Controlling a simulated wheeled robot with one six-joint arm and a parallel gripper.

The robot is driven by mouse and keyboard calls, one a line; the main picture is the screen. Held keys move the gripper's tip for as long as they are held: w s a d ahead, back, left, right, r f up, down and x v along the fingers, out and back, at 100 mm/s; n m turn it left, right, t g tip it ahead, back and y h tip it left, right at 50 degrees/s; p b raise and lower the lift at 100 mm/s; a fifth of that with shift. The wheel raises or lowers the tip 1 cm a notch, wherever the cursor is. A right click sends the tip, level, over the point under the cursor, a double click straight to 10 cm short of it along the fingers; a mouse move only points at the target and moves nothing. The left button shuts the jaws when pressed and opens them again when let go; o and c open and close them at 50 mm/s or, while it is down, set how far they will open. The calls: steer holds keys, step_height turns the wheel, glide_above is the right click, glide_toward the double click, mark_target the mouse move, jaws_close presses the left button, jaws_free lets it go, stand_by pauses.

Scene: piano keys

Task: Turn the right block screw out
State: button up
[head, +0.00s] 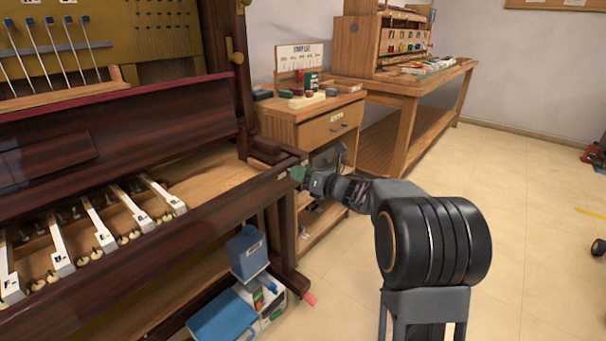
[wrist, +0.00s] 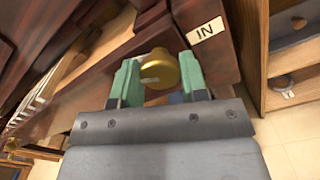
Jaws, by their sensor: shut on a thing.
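In the wrist view, a round brass screw head (wrist: 159,70) sits at the right end of the piano's dark front rail, beside a white label reading "IN" (wrist: 206,29). My gripper (wrist: 160,75) is shut on the screw head, with one green-padded finger on each side of it. In the head view my gripper (head: 298,174) is at the right end of the dark key rail (head: 190,223). The screw itself is hidden there behind the gripper. The screw's shank is not visible in either view.
White keys (head: 100,228) lie in the open key bed at left. A wooden cabinet (head: 310,125) stands just behind my gripper. Floor at right is mostly clear.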

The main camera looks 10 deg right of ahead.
steer(key=shift+f+n, duration=0.1)
steer(key=shift+n, duration=2.1)
steer(key=o, duration=0.9)
steer(key=p+v, duration=0.3)
steer(key=v, duration=1.1)
